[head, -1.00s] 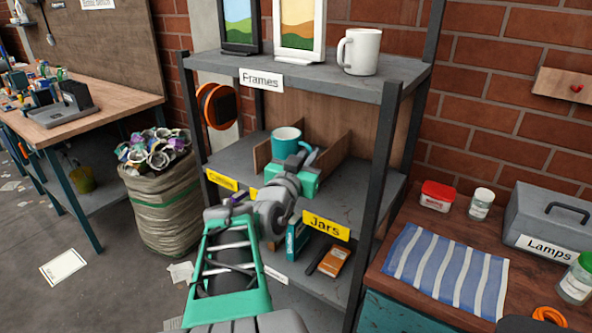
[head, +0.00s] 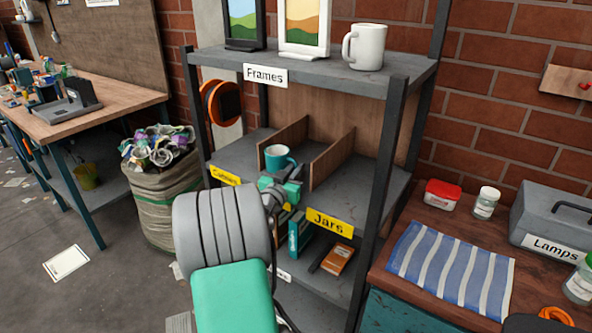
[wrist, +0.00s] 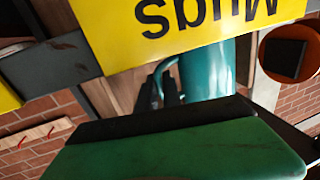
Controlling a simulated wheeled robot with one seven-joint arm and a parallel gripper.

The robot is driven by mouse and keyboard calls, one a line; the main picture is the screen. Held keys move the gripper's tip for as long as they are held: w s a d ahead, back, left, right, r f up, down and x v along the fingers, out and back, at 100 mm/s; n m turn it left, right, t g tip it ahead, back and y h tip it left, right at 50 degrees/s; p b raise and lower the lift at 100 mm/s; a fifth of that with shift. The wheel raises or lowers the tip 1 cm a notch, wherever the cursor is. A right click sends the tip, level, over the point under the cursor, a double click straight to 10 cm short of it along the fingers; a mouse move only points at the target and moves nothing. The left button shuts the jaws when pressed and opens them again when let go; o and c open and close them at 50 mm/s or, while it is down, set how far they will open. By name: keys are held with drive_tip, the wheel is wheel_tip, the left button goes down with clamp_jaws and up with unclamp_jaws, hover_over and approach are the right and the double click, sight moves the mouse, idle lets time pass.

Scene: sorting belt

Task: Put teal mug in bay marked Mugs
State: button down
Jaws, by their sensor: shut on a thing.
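The teal mug (head: 276,158) is at the front of the middle bay on the shelf unit's middle shelf, between two wooden dividers. My gripper (head: 289,178) is at the mug's near side, shut on it. In the wrist view, the teal mug (wrist: 207,72) shows partly, with its handle at the dark fingers of my gripper (wrist: 172,90). The yellow Mugs label (wrist: 200,25) appears upside down there, just in front of the mug. In the head view my gripper and arm mostly hide this label. I cannot tell whether the mug's base touches the shelf.
Wooden dividers (head: 333,157) flank the middle bay. The bay marked Jars (head: 330,222) on the right looks empty. The upper shelf (head: 330,72) holds frames and a white mug (head: 364,46). A black post (head: 384,185) stands right of my arm.

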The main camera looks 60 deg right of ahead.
drive_tip(key=shift+f, duration=0.15)
drive_tip(key=c, duration=1.5)
unclamp_jaws()
